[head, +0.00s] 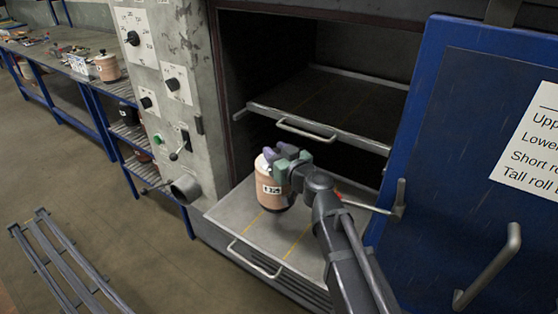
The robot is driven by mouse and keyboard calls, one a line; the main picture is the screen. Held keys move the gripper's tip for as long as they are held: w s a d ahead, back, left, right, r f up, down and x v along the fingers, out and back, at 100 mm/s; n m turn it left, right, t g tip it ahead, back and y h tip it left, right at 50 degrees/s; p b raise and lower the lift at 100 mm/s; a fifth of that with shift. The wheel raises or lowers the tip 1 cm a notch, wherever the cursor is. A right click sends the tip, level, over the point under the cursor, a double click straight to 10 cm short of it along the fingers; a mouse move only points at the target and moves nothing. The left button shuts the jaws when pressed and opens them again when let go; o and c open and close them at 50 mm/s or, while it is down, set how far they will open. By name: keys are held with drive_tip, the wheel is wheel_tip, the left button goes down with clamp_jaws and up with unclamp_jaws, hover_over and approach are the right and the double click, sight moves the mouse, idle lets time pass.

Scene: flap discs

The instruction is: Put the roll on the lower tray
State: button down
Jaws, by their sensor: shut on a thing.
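The roll (273,197) is a tan cylinder with a pale top and a small white label with dark marks. My gripper (279,163) is shut on the roll near its top and holds it upright. The lower tray (232,218) is pulled out at the front of the open cabinet, a flat grey plate with yellow lines and a bar handle (254,262). The roll is over this tray; I cannot tell whether its bottom touches it. My arm hides the tray's right part. The upper tray (345,106) is inside the cabinet, above and behind the roll.
The blue door (450,130) stands open at the right, with handles and a partly visible notice (535,140). A control panel (165,80) with knobs is at the left. Another roll (107,68) stands on the bench behind it. A slatted rack (62,262) is at lower left.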

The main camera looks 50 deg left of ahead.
sight(276, 189)
wheel_tip(276, 189, down, 14)
drive_tip(key=b, duration=1.1)
drive_tip(key=shift+r, duration=0.45)
drive_tip(key=shift+f, duration=0.15)
drive_tip(key=c, duration=1.1)
unclamp_jaws()
drive_tip(key=o, duration=0.3)
drive_tip(key=shift+r, duration=0.2)
drive_tip(key=d, duration=0.4)
drive_tip(key=s+d, duration=0.1)
drive_tip(key=d, duration=0.3)
drive_tip(key=s+d, duration=0.1)
drive_tip(key=d, duration=0.3)
